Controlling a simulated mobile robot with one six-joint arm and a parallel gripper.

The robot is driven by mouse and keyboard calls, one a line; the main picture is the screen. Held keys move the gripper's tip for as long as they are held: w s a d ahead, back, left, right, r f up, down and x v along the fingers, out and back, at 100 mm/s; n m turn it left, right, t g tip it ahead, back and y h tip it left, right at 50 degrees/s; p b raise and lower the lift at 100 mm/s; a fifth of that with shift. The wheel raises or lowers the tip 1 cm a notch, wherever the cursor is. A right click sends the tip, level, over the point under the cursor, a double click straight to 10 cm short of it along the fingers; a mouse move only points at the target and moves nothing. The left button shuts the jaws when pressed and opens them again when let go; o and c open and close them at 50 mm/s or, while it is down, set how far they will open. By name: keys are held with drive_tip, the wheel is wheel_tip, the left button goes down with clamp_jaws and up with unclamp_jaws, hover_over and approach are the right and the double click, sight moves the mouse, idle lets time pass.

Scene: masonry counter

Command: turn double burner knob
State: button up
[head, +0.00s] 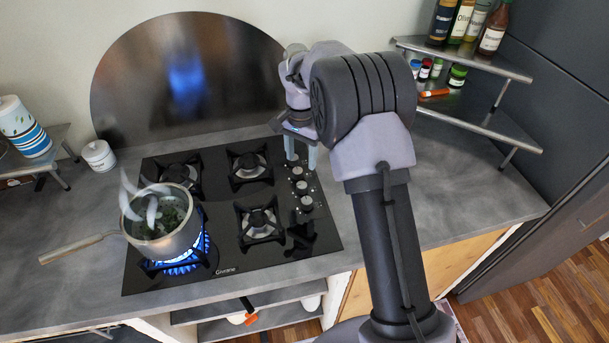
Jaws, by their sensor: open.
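The black cooktop (219,270) has four burners, and its front left burner is lit with a blue flame (185,262). A column of round metallic knobs (301,187) runs along the right side of the cooktop. My gripper (301,155) points down above the far end of the knob column, its two pale fingers apart on either side of the knob area. My arm comes in from the right. The farthest knob is partly hidden by the fingers, so I cannot tell whether they touch it. Which knob is the double burner's is not clear.
A steaming saucepan (180,238) with green contents stands on the lit burner, its handle (80,247) pointing left. A white lidded jar (99,155) stands at the back left. A corner shelf (505,68) with bottles and spice jars is at the right. The grey counter (450,200) is clear there.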

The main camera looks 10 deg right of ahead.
sight(302, 184)
drive_tip(key=f+b, duration=0.1)
drive_tip(key=f, duration=0.4)
drive_tip(key=f+b, duration=0.1)
drive_tip(key=f, duration=0.5)
drive_tip(key=shift+w+d+f, duration=0.15)
drive_tip(key=shift+w+f, duration=0.05)
drive_tip(key=shift+f, duration=0.05)
